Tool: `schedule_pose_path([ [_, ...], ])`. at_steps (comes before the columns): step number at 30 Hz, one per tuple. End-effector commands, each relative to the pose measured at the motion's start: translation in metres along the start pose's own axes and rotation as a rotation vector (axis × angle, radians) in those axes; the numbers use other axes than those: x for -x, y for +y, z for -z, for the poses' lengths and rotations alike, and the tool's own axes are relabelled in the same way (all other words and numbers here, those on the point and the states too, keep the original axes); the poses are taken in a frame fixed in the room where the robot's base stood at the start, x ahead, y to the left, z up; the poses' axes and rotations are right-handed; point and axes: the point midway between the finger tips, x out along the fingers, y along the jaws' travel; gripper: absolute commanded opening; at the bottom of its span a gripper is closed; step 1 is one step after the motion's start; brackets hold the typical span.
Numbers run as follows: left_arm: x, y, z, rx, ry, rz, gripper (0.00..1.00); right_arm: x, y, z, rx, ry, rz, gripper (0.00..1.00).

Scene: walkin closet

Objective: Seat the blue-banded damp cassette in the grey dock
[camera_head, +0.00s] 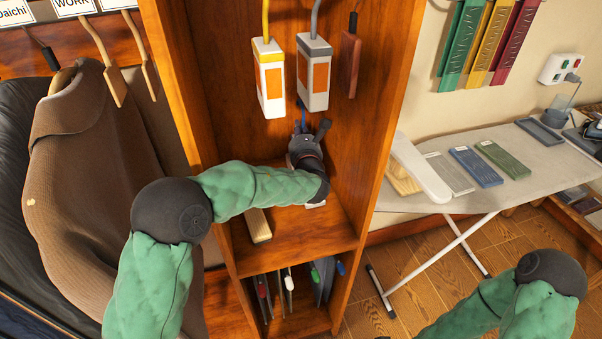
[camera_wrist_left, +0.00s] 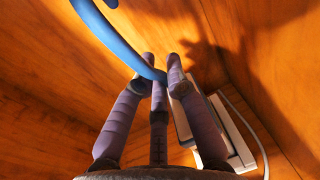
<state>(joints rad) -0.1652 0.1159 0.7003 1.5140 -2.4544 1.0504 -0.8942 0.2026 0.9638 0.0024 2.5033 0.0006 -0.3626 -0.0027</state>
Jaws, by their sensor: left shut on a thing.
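My left gripper (camera_head: 308,132) reaches into the wooden cubby, its fingers pointing up and toward the back. In the left wrist view its fingertips (camera_wrist_left: 160,74) are shut on a curved blue strip (camera_wrist_left: 112,37), which also shows just above the gripper in the head view (camera_head: 303,113). A pale box with a thin cable (camera_wrist_left: 236,139) stands behind the fingers in the wrist view. I cannot tell whether it is the dock or a cassette. No blue-banded cassette body can be made out; my arm and hand hide part of the cubby. My right gripper is out of view.
A yellow-banded cassette (camera_head: 268,80) and a grey-banded cassette (camera_head: 313,74) hang above the gripper, beside a reddish-brown block (camera_head: 350,66). The cubby's side walls are close. A wooden block (camera_head: 258,226) lies on the shelf. An ironing board (camera_head: 463,203) stands at right.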

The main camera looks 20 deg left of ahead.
Motion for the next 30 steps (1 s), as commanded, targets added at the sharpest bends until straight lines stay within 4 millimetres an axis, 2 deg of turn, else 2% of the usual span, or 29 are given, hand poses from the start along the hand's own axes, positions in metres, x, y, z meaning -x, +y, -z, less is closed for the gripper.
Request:
schedule_pose_path([
  [12,0.0,0.0,0.002,0.001,-0.002,-0.001,0.0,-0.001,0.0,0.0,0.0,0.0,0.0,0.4],
  [13,0.0,0.0,0.002,0.001,-0.003,-0.001,0.22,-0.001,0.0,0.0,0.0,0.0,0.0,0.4],
  [15,0.0,0.0,0.002,0.001,-0.002,-0.001,0.41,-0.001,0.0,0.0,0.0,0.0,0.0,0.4],
  [26,0.002,-0.001,0.005,-0.001,0.002,0.001,0.41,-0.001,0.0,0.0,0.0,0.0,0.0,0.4],
  [30,0.013,-0.001,0.004,-0.001,0.002,0.003,0.41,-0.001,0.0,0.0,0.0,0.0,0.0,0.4],
])
